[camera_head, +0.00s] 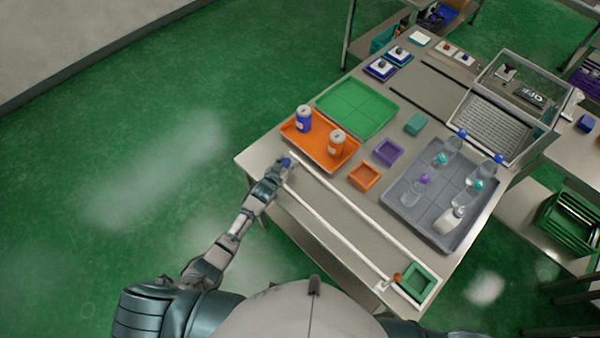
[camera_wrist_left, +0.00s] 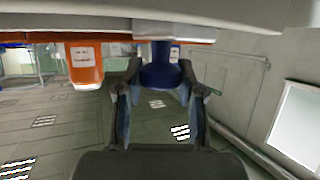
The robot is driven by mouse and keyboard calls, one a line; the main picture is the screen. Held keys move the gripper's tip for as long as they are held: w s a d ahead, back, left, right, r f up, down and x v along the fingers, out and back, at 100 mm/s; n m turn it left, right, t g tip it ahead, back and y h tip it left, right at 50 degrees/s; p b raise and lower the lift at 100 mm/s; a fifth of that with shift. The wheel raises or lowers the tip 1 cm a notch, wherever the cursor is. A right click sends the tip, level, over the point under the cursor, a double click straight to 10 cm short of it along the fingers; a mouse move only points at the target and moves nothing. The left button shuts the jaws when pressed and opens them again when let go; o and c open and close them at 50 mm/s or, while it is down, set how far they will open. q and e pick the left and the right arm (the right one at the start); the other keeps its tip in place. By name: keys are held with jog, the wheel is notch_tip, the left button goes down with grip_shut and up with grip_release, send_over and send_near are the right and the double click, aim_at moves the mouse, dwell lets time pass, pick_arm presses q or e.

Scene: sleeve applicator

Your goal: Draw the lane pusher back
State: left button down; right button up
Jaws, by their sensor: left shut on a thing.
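The lane (camera_head: 345,215) is a strip between two pale rails along the table's near side. The pusher's blue knob (camera_head: 287,161) is at the lane's left end, beside the orange tray. My left gripper (camera_head: 281,165) is at this knob. In the left wrist view, the dark blue knob (camera_wrist_left: 160,72) sits between the two fingers of my left gripper (camera_wrist_left: 157,88), which is shut on it. My right gripper is not in view.
The orange tray (camera_head: 297,143) holds a blue can (camera_head: 304,118) and an orange can (camera_head: 337,143), close to my left gripper. A green frame (camera_head: 417,283) and a small orange knob (camera_head: 397,278) are at the lane's right end. A grey tray (camera_head: 415,215) holds several bottles.

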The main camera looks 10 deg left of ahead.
pick_arm(q)
jog(key=shift+w+a, duration=0.7)
jog(key=shift+a, duration=0.1)
jog(key=shift+w+a+r, duration=0.1)
jog(key=shift+a+r, duration=0.05)
jog(key=shift+r, duration=0.05)
jog(key=c, duration=0.7)
grip_release()
jog(key=shift+w, duration=0.1)
jog(key=shift+w+a+f, duration=0.1)
jog(key=shift+f, duration=0.15)
jog(key=v, duration=1.2)
jog(key=shift+a, duration=0.2)
jog(key=shift+d+f, duration=0.1)
jog(key=shift+f, duration=0.05)
